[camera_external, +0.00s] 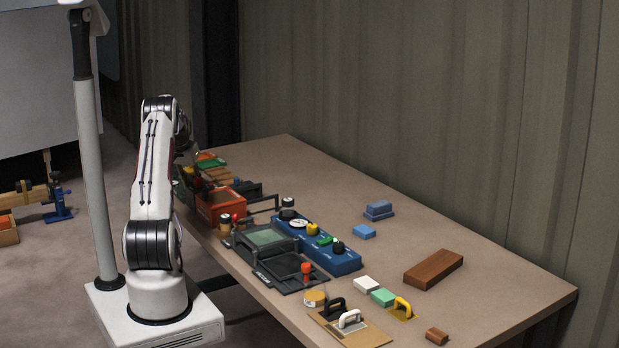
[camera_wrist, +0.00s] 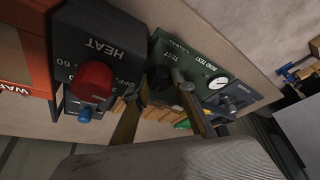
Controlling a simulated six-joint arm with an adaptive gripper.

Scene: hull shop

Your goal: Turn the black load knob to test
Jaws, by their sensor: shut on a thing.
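In the wrist view, a dark green panel (camera_wrist: 214,62) carries white lettering that includes "TEST" and a round white gauge (camera_wrist: 217,83). The black load knob (camera_wrist: 160,84) stands on this panel, close to the word "TEST". My gripper (camera_wrist: 161,85) has one finger on each side of the knob and is shut on it. The fingers cover part of the knob, and I cannot tell where its pointer is. In the external view, my arm bends down at the far left end of the table, and the gripper and knob are too small and covered to make out.
A black box marked "HEAT" with a red knob (camera_wrist: 92,80) stands close left of my fingers. An orange box (camera_wrist: 25,62) is beyond it. A blue panel with several knobs (camera_external: 345,262) sits mid-table. The table's right part (camera_external: 500,285) has free room.

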